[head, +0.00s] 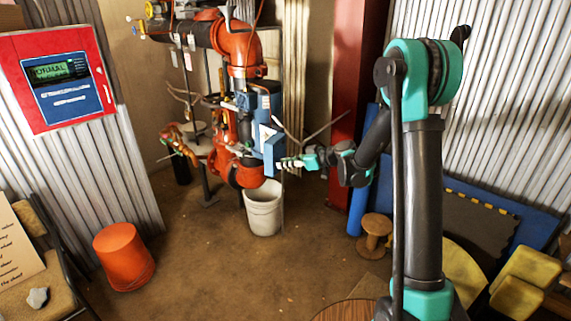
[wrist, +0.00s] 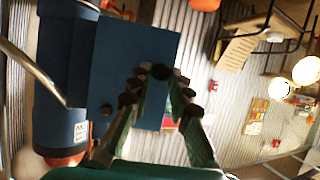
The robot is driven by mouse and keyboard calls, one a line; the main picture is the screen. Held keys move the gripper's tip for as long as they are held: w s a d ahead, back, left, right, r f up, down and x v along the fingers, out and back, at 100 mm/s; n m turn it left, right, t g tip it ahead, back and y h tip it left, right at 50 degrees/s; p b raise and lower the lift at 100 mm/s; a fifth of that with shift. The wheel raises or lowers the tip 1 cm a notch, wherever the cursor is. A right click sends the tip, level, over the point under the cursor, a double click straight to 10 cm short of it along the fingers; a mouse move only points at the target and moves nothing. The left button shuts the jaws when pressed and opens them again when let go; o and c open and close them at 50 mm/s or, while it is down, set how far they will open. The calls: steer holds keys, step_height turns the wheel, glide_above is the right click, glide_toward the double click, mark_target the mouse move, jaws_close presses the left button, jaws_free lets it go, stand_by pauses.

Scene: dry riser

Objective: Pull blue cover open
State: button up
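The blue cover (head: 272,148) is a flat plate on the blue box (head: 268,103) mounted on the red pipework. In the wrist view the cover (wrist: 135,55) fills the upper middle, with dark round knobs on its face. My gripper (head: 284,163) is at the cover's lower right side in the head view. In the wrist view my gripper (wrist: 160,88) has its fingers apart, on either side of the cover's right edge. Some fingers overlap the plate in the picture. I cannot tell whether they touch it.
A white bucket (head: 263,208) stands under the pipes. An orange bucket (head: 124,256) stands on the floor at left. A red alarm panel (head: 58,79) hangs on the corrugated wall. A wooden spool (head: 374,235) stands at right. The floor between the buckets is clear.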

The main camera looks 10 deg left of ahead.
steer(key=o, duration=0.4)
steer(key=v, duration=1.2)
steer(key=s+d+f+m+h, duration=0.3)
steer(key=s+d+m+h, duration=0.1)
steer(key=s+d, duration=0.3)
steer(key=s+d+f+m+h, duration=0.4)
steer(key=s+d, duration=0.3)
steer(key=s, duration=0.5)
steer(key=s+d+f+m+h, duration=0.4)
steer(key=s+d+m, duration=0.2)
steer(key=s, duration=0.3)
steer(key=shift+s+d+f+h, duration=0.1)
steer(key=shift+d+h, duration=0.1)
steer(key=shift+d, duration=0.25)
steer(key=shift+s+d+f+h, duration=0.1)
steer(key=shift+d+h, duration=0.1)
steer(key=shift+d, duration=0.25)
